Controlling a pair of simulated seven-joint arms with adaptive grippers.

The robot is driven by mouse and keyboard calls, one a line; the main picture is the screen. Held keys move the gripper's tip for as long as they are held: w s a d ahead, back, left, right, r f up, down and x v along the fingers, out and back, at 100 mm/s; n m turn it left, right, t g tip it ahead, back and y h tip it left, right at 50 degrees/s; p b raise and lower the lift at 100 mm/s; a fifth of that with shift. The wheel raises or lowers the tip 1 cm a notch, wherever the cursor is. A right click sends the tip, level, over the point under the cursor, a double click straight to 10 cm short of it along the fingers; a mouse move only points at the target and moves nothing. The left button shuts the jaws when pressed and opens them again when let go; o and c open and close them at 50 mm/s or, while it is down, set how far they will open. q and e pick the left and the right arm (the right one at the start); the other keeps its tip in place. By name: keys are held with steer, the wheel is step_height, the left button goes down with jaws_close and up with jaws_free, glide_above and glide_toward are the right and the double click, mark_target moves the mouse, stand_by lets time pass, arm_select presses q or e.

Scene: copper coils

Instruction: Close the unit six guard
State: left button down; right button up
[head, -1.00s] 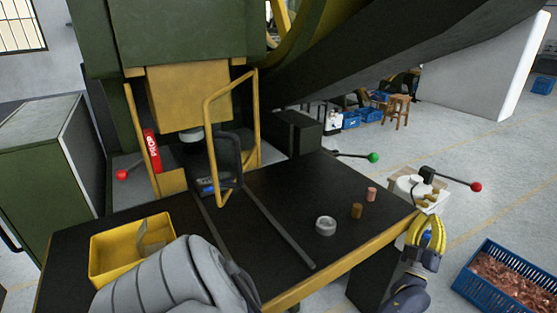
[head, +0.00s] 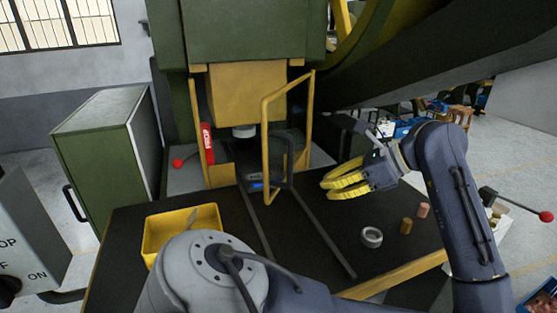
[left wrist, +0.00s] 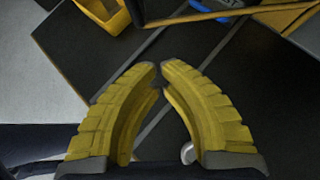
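The guard (head: 265,145) is a yellow tube frame at the press, standing angled out toward me at the right of the press opening, so it looks open. A dark-framed panel stands beside it. No unit number is readable. My left gripper (head: 326,189) has curved yellow fingers and is above the black table, right of the guard and apart from it, pointing left. In the left wrist view its fingertips (left wrist: 160,67) almost meet with nothing between them. Part of a yellow frame crosses the top of that view. My right gripper is not in view.
A yellow bin (head: 157,238) sits at the table's left. A metal ring (head: 371,237) and two small copper-coloured cylinders (head: 406,227) stand at its right. A red prop (head: 207,143) stands at the left post. Two dark rails cross the table, otherwise clear in the middle.

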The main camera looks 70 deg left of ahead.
arm_select(q)
steer(key=x, duration=1.3)
steer(key=shift+s+a+r+n+t+h, duration=0.2)
steer(key=shift+s+n+t+h, duration=0.1)
steer(key=shift+s+t, duration=0.15)
steer(key=shift+s+a, duration=0.1)
